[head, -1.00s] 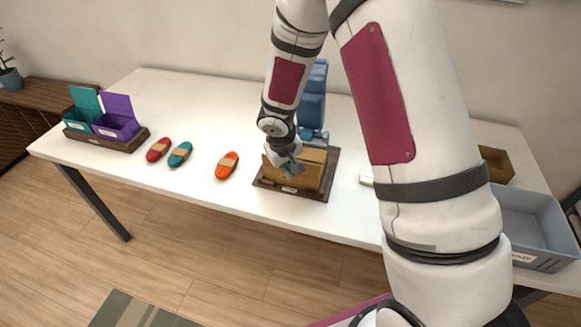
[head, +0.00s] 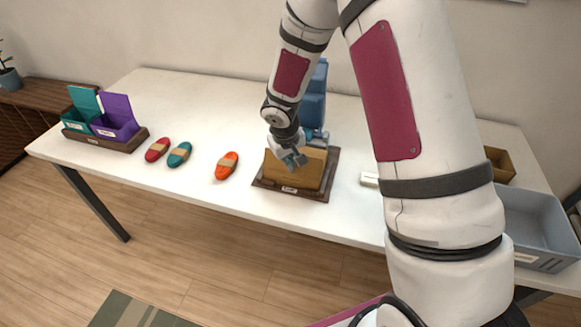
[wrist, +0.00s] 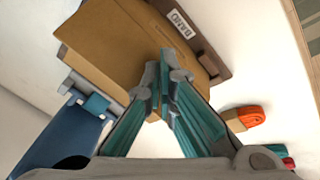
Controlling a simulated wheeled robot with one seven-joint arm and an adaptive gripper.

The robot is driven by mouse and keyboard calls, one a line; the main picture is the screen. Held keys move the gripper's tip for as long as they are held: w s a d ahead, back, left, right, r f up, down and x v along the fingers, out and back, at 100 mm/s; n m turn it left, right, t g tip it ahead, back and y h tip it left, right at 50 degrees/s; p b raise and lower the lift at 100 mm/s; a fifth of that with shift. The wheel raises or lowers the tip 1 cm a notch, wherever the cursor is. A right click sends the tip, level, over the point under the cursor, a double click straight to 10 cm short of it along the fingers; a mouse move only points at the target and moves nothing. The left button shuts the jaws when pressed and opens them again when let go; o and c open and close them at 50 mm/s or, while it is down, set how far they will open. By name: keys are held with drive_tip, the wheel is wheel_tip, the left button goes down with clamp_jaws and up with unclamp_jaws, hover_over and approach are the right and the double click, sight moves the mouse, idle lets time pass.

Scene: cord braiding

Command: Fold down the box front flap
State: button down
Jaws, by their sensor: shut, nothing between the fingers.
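The brown cardboard box (head: 308,174) sits on a dark wooden base with a small label, near the table's front edge. In the wrist view its broad brown panel (wrist: 110,42) fills the upper left. A narrower strip, which looks like the front flap (wrist: 185,32), lies between that panel and the labelled base edge. My gripper (head: 295,160) is over the front left part of the box. Its fingertips (wrist: 166,65) are together and empty, at or just above the cardboard; contact cannot be told. The gripper hides part of the flap, so its exact angle is unclear.
A blue device (head: 314,100) stands right behind the box. Orange (head: 227,166), teal (head: 180,154) and red (head: 157,149) cord bundles lie to the left, before two lidded bins (head: 118,130). A grey bin (head: 535,225) stands at right. Table front is clear.

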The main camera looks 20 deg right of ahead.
drive_tip(key=shift+w+d, duration=0.35)
drive_tip(key=shift+w, duration=0.2)
drive_tip(key=shift+f+b, duration=0.1)
drive_tip(key=shift+b, duration=0.2)
drive_tip(key=shift+w+d+f+b, duration=0.2)
drive_tip(key=shift+w+d+b, duration=0.1)
drive_tip(key=shift+w+d, duration=0.15)
drive_tip(key=shift+w+f, duration=0.15)
drive_tip(key=shift+w+d+f+b, duration=0.25)
drive_tip(key=shift+w+f+b, duration=0.05)
drive_tip(key=shift+f+b, duration=0.15)
